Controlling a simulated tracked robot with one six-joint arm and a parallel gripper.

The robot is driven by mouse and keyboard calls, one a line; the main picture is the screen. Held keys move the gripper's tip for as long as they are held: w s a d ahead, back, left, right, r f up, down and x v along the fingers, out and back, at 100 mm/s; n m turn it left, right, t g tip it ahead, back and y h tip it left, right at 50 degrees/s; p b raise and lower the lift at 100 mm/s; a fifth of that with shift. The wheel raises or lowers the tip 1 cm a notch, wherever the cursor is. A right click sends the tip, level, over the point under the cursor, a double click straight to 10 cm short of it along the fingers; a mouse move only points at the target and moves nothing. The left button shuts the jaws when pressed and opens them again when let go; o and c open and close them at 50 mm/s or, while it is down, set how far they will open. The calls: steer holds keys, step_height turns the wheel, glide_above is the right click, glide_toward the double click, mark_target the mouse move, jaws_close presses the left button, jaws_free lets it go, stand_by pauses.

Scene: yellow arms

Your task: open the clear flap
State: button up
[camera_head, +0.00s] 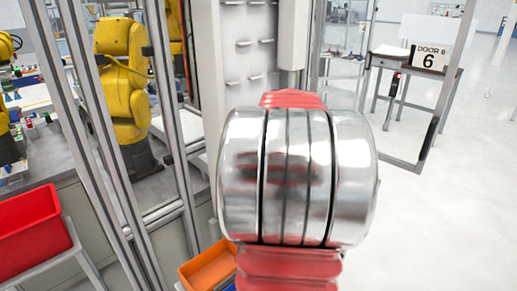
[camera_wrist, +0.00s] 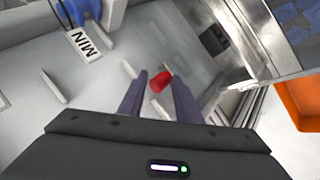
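In the wrist view my gripper (camera_wrist: 159,78) is open, its two dark fingers apart. A small red piece (camera_wrist: 161,81) shows between the fingertips, with a gap on its left; I cannot tell whether it lies between the fingers or just beyond them. A faint see-through greyish sheet (camera_wrist: 185,52) seems to lie over the pale panel around and right of the red piece; it may be the clear flap, but its edges are hard to make out. In the head view my arm hides the gripper, and I cannot pick out the flap there.
An orange bin (camera_wrist: 300,108) is at right. In the head view, a red bin (camera_head: 32,232), metal posts and yellow arms (camera_head: 125,80) stand left; open floor lies right.

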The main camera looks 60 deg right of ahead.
steer(key=shift+w+a+f, duration=0.25)
steer(key=shift+a+f, duration=0.1)
steer(key=shift+f, duration=0.1)
steer(key=v, duration=1.4)
steer(key=shift+d+r, duration=0.3)
steer(key=shift+r, duration=0.05)
steer(key=shift+s, duration=0.15)
steer(key=shift+c, duration=0.4)
